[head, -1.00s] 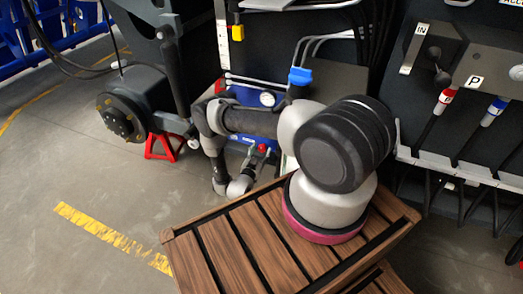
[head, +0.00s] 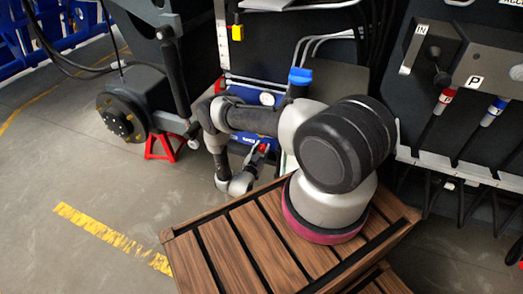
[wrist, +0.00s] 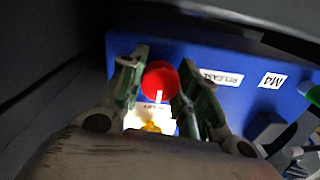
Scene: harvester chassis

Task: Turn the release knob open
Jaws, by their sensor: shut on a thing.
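The release knob (wrist: 160,82) is red and round with a white mark, on a blue panel (wrist: 205,62) with a "RELEASE" label (wrist: 221,77). In the wrist view the knob sits between the two fingers of my gripper (wrist: 158,88), which is shut on it. The white mark runs toward the bottom of the picture. In the head view my gripper (head: 257,154) is small at the blue unit (head: 240,145), with a bit of red showing at its tips. My arm hides part of this unit.
A second label (wrist: 272,80) and a green part (wrist: 312,112) are to the right on the panel. A dark wall borders the panel's left. In the head view, a blue-capped part (head: 300,76) rises behind my arm, and a red stand (head: 164,146) is left.

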